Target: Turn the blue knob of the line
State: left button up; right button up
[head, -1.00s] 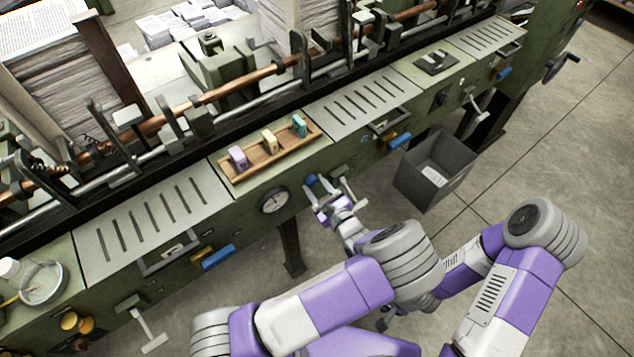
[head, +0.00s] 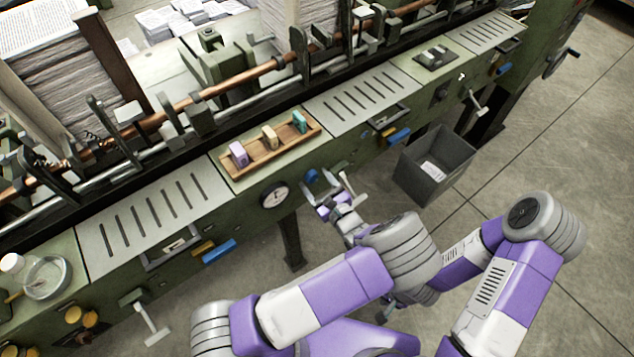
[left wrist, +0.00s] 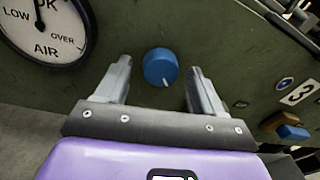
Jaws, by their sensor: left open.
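The blue knob (head: 311,176) sits on the green front panel of the machine, right of a round gauge. In the left wrist view the knob (left wrist: 160,67) shows a white pointer mark on its lower edge. My left gripper (head: 328,190) is open in front of the panel, close to the knob. In the left wrist view its two fingers (left wrist: 158,88) stand on either side of the knob, with clear gaps and no contact seen. My right gripper (head: 388,312) is mostly hidden behind my arm, low in the head view.
The air gauge (left wrist: 45,25) is left of the knob. A tray (head: 268,158) with three coloured blocks lies above. A grey bin (head: 435,165) stands on the floor to the right.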

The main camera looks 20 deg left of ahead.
pick_arm(q)
jog(key=p+v, duration=0.1)
jog(key=v, duration=0.6)
jog(key=shift+s+d, duration=0.25)
dwell(2.0)
